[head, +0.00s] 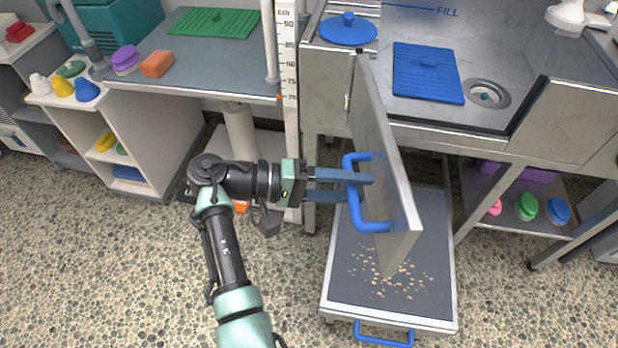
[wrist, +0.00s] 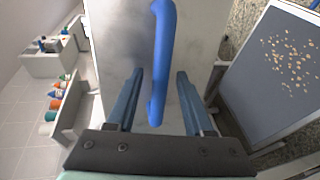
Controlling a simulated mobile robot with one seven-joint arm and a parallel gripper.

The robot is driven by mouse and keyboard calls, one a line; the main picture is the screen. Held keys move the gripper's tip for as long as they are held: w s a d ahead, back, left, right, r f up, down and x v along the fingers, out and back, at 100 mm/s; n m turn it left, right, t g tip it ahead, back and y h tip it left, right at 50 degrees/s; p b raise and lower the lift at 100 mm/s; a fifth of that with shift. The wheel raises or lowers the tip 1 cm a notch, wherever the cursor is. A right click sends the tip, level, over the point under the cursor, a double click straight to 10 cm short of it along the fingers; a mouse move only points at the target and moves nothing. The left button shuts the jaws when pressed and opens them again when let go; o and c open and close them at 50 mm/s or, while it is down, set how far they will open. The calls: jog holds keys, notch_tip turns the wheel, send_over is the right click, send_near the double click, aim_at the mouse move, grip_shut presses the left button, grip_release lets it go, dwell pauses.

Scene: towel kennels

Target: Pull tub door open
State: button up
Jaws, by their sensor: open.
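The tub door (head: 393,160) is a grey metal panel hinged at its left edge on the steel tub. It stands swung out from the tub front, over the pull-out tray. Its blue bar handle (head: 354,195) faces my gripper (head: 345,187). My gripper is open, with its two blue fingers pointing right at the handle. In the wrist view, the handle (wrist: 162,60) runs down between the two fingers (wrist: 158,98), and the door's face (wrist: 115,50) lies behind it. I cannot tell whether the fingers touch the handle.
A grey tray (head: 340,290) with scattered kibble and a blue front handle sits low under the door. The grooming table (head: 215,75) and a white measuring post (head: 289,60) stand left. The steel tub (head: 520,60) holds a blue mat (head: 428,72). Pebbled floor is free in front.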

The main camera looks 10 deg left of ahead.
jog(key=p+v, duration=0.1)
jog(key=v, duration=1.2)
jog(key=shift+p, duration=0.4)
jog(key=shift+d, duration=0.15)
jog(key=w+d+r+m+t+y, duration=0.1)
jog(key=w+d+r+t+y, duration=0.1)
jog(key=w+r+t+y, duration=0.3)
jog(key=w+d+r+y, duration=0.1)
jog(key=w+d+y, duration=0.15)
jog(key=w, duration=0.45)
notch_tip(320, 180, up, 14)
jog(key=w+d+m+t+y, duration=0.1)
jog(key=w+d+t+y, duration=0.2)
jog(key=t, duration=0.3)
jog(key=s+d+r+m+t+y, duration=0.1)
jog(key=s+r+t, duration=0.2)
jog(key=r, duration=0.4)
jog(key=s+d+r+t+y, duration=0.1)
jog(key=s+d+r+t, duration=0.15)
jog(key=r, duration=0.55)
jog(key=s+d+r+t+y, duration=0.25)
jog(key=s+r+t, duration=0.45)
jog(key=s+r, duration=0.8)
notch_tip(320, 180, up, 20)
jog(key=a+p, duration=0.1)
jog(key=p, duration=2.1)
jog(key=shift+s+r+p, duration=0.15)
jog(key=shift+s+p, duration=0.15)
jog(key=shift+s, duration=0.15)
